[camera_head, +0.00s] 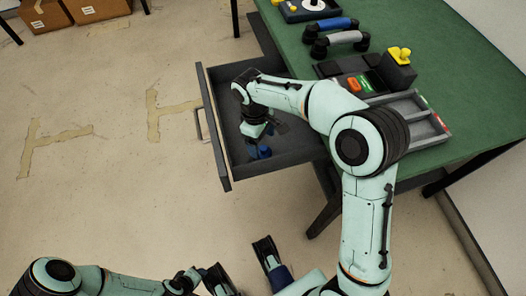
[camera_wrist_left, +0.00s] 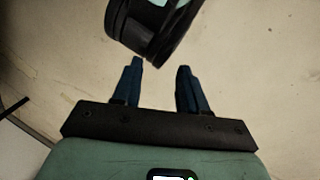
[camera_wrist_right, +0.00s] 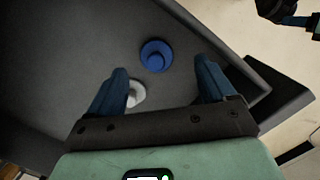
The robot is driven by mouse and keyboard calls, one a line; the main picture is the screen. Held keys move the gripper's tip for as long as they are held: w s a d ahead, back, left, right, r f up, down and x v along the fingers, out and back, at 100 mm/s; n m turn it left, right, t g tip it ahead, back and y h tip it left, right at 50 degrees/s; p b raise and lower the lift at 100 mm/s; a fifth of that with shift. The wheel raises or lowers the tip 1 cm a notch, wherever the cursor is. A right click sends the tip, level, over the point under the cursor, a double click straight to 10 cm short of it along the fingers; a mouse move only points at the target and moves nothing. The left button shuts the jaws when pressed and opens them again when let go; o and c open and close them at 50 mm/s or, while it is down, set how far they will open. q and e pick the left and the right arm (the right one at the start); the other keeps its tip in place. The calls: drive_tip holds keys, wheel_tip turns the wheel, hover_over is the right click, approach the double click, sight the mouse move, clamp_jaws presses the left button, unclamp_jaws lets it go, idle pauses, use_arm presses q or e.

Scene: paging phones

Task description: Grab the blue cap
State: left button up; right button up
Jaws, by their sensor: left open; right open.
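The blue cap (camera_wrist_right: 156,55) lies on the floor of the open grey drawer (camera_head: 220,128). In the right wrist view it is a round disc with a raised middle, between and slightly beyond my right fingertips. My right gripper (camera_wrist_right: 161,67) is open and empty, reaching down into the drawer above the cap. In the head view a small blue shape (camera_head: 264,152) shows at the right gripper, probably the cap. My left gripper (camera_wrist_left: 160,65) is open and empty, low over the floor outside the drawer.
A white cap (camera_wrist_right: 136,94) lies near the blue one, partly behind my right gripper's left finger. The drawer walls stand close around the right gripper. The green table (camera_head: 440,60) holds a blue handset (camera_head: 330,27), a grey handset (camera_head: 340,43) and a yellow-topped box (camera_head: 398,68).

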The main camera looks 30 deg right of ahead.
sight(264, 147)
drive_tip(key=f, duration=0.2)
drive_tip(key=f+b, duration=0.2)
drive_tip(key=f, duration=0.1)
drive_tip(key=shift+w+d+f, duration=0.1)
drive_tip(key=shift+d+f, duration=0.2)
drive_tip(key=shift+d, duration=0.1)
use_arm(q)
drive_tip(key=w, duration=0.1)
drive_tip(key=w+a+f, duration=0.1)
drive_tip(key=w+f+t, duration=0.1)
drive_tip(key=shift+a+y, duration=0.25)
drive_tip(key=shift+y, duration=0.05)
use_arm(e)
drive_tip(key=c, duration=1.1)
